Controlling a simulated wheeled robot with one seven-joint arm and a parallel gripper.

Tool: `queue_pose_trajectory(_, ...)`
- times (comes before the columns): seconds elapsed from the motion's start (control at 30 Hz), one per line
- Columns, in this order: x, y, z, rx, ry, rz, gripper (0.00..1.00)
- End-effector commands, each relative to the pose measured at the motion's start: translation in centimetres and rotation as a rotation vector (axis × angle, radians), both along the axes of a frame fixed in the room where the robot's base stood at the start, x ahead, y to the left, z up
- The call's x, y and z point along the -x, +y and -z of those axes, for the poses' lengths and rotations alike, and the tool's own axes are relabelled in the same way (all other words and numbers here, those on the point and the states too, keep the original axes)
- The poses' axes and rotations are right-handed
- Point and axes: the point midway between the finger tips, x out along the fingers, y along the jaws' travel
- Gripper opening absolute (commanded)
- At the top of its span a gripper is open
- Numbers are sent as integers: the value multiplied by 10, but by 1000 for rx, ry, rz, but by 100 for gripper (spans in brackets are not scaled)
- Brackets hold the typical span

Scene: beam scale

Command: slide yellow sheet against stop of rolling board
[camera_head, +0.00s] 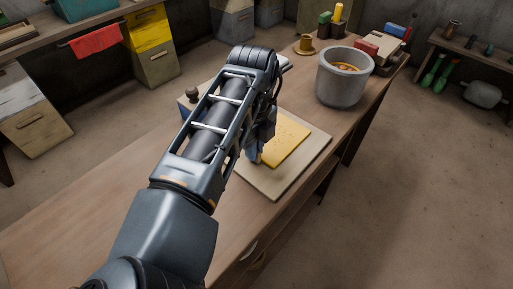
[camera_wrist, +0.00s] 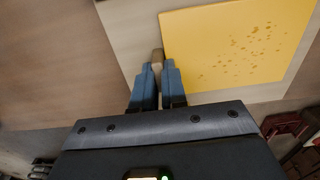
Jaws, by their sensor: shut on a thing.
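The yellow sheet (camera_head: 287,142) lies flat on a pale board (camera_head: 273,186) on the workbench. In the wrist view, the spotted yellow sheet (camera_wrist: 235,45) fills the upper right, with the pale board (camera_wrist: 130,28) showing along its left side. My gripper (camera_wrist: 158,66) is shut on a small brown block (camera_wrist: 157,55) by the sheet's left edge. The right finger is close to the sheet; I cannot tell whether it touches. I cannot clearly make out the board's stop.
A grey pot (camera_head: 341,88) stands on the workbench beyond the board. A yellow cup on a saucer (camera_head: 305,46) and several boxes are farther back. A dark round knob (camera_head: 192,93) shows left of my arm. The bench's near left part (camera_head: 95,215) is clear.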

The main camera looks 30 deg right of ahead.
Motion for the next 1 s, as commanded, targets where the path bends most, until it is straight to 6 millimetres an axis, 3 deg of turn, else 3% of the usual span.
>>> queue_pose_trajectory(1.0, -26, 8, 1, -1, 0, 0, 0)
